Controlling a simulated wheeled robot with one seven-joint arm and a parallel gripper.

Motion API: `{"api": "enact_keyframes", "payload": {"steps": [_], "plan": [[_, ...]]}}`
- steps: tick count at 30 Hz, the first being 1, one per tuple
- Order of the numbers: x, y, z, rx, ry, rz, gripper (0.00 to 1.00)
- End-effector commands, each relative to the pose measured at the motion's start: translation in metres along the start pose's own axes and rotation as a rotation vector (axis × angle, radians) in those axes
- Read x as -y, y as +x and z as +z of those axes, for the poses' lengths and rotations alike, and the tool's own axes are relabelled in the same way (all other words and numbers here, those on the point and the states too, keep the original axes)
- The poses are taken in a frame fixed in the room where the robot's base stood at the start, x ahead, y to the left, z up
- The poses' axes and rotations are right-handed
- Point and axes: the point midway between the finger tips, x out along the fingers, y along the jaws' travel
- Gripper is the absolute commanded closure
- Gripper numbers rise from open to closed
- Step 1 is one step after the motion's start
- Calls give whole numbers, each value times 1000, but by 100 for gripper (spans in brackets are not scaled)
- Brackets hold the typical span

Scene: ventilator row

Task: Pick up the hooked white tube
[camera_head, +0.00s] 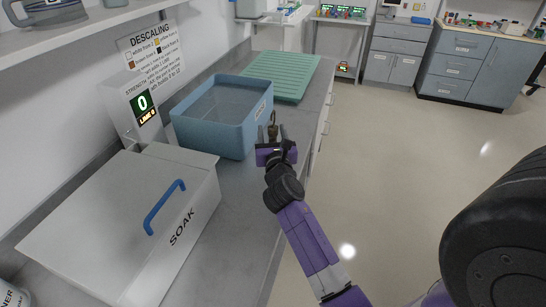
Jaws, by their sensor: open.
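I cannot make out a hooked white tube in this view. My gripper (272,132) is over the grey counter, just right of the blue tub, with its two fingers apart. A small brownish object (273,118) shows at or just beyond the fingertips. I cannot tell whether it lies between the fingers or behind them. The inside bottom of the blue tub (238,145) is partly hidden by its walls.
A white box marked SOAK (182,226), with a blue handle, fills the near left counter. A display unit (142,105) stands behind it. A green ribbed tray (285,72) lies beyond the tub. Open floor (400,150) is right of the counter; cabinets (490,65) stand far off.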

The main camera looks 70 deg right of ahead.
Motion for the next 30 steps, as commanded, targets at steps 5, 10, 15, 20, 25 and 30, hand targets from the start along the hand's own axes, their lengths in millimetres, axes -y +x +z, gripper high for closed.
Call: {"api": "enact_keyframes", "payload": {"steps": [5,10,15,20,25,30], "plan": [[0,0,0,0,0,0,68],[0,0,0,0,0,0,100],[0,0,0,0,0,0,100],[0,-1,0,0,0,0,100],[0,-1,0,0,0,0,100],[0,-1,0,0,0,0,100]]}}
